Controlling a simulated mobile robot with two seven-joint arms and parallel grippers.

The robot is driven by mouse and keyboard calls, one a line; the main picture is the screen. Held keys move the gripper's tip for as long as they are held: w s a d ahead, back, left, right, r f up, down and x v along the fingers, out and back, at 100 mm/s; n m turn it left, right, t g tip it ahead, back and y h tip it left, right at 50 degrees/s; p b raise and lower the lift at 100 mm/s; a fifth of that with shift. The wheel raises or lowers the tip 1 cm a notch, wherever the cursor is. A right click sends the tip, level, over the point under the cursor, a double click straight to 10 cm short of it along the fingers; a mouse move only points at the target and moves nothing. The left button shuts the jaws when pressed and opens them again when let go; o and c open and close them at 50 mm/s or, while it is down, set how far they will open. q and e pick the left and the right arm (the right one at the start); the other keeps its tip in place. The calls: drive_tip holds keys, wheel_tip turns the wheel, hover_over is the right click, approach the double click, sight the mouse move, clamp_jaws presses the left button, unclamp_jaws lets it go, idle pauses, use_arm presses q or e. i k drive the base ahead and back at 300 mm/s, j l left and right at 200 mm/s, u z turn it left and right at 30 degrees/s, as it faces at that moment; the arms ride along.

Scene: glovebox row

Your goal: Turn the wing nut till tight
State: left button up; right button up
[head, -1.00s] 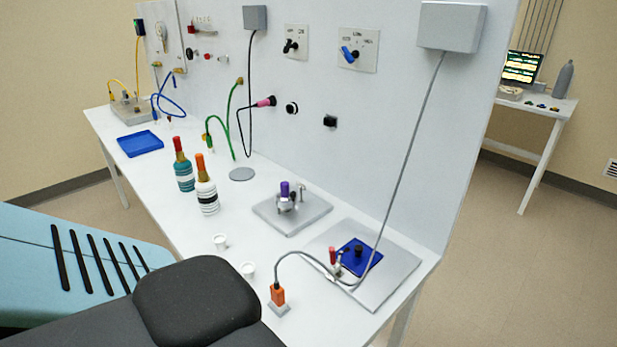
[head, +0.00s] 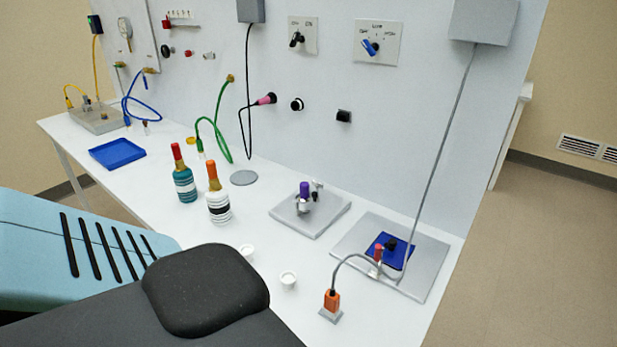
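No part is clearly recognisable as a wing nut at this size. A grey plate (head: 325,219) on the white bench carries a small metal fitting with a purple top (head: 304,188) and a short post beside it. Which of these includes the wing nut I cannot tell. Neither of my grippers is in view.
An orange connector (head: 332,300) with a grey cable is at the front edge. A blue tray (head: 117,153) lies farther left. A panel wall rises behind.

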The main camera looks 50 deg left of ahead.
sight(317, 185)
drive_tip(key=k+j, duration=0.3)
drive_tip(key=j, duration=0.2)
drive_tip(key=k+j, duration=0.3)
drive_tip(key=j, duration=0.2)
drive_tip(key=k+j+z, duration=0.1)
drive_tip(key=k+j, duration=0.2)
drive_tip(key=j, duration=0.15)
